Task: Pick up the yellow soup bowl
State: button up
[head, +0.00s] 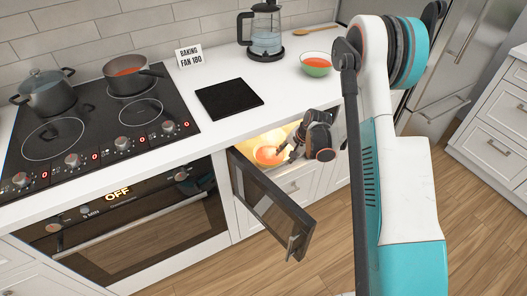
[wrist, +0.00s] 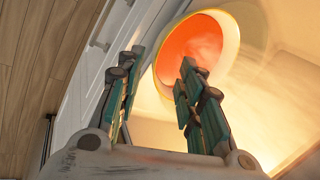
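The yellow soup bowl (head: 266,156) sits inside the lit compartment with the open dark door, below the counter. In the wrist view its yellow rim and orange soup (wrist: 190,50) show at the top centre. My gripper (head: 287,150) reaches into the compartment from the right, close to the bowl's right side. In the wrist view my gripper (wrist: 161,60) is open, its two fingers apart with nothing held. The bowl's near rim shows between the fingers, and the right finger overlaps the bowl. I cannot tell whether either finger touches it.
The dark compartment door (head: 272,200) hangs open to the front left. Two pots stand on the hob (head: 90,125). Wooden floor lies in front.

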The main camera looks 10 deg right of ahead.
aim_at(282, 159)
jog(key=b+x, duration=0.1)
jog(key=x, duration=0.1)
jog(key=b+x, duration=0.1)
jog(key=x, duration=0.2)
jog(key=b+x, duration=0.1)
jog(key=x, duration=0.1)
jog(key=shift+s+a+f+b, duration=0.15)
jog(key=shift+s+f+b, duration=0.05)
jog(key=shift+b, duration=0.15)
jog(key=shift+r, duration=0.1)
grip_shut()
